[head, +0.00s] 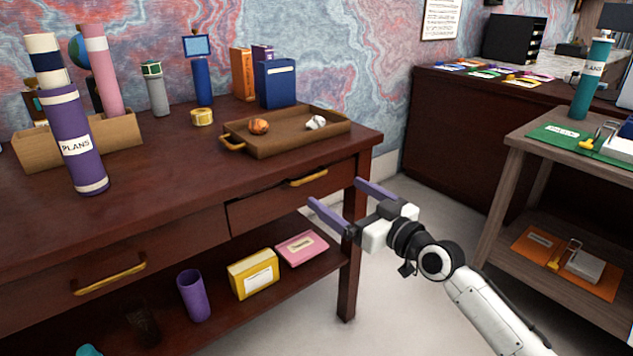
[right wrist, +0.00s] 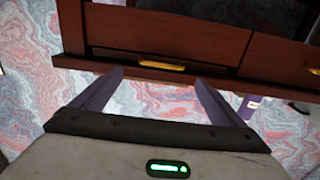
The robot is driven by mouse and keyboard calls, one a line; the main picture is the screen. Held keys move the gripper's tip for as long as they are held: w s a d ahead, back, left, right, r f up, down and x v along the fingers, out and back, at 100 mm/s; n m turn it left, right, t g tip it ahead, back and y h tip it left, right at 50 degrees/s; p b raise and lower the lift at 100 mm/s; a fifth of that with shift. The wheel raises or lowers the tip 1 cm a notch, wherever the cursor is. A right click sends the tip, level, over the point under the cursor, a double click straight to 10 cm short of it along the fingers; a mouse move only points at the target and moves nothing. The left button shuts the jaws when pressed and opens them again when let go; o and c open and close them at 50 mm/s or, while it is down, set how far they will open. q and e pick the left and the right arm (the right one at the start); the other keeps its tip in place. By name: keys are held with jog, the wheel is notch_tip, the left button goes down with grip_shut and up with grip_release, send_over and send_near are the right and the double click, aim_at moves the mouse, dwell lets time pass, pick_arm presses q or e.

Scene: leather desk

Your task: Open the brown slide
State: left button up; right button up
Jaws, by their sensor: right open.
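The dark brown desk (head: 200,170) has two drawers in its front. The left drawer (head: 170,246) has a similar yellow handle (head: 108,273) and also appears shut. My right gripper (head: 334,190) is open and empty, with purple fingers, just in front of the right drawer and near its handle. In the right wrist view a yellow handle (right wrist: 162,66) lies just beyond and between the two open fingers (right wrist: 158,77), apart from them. My left gripper is not in view.
The lower shelf holds a yellow box (head: 253,274) and a purple cup (head: 193,296). A desk leg (head: 349,265) is close to my gripper.

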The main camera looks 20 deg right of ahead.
pick_arm(q)
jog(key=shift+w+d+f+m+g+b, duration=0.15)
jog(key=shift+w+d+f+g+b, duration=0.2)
jog(key=shift+b, duration=0.2)
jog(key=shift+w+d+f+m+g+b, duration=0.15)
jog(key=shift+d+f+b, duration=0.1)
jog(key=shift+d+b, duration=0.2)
pick_arm(e)
jog(key=x, duration=0.9)
jog(key=shift+s+f, duration=0.15)
jog(key=c, duration=1.2)
jog(key=shift+s, duration=0.1)
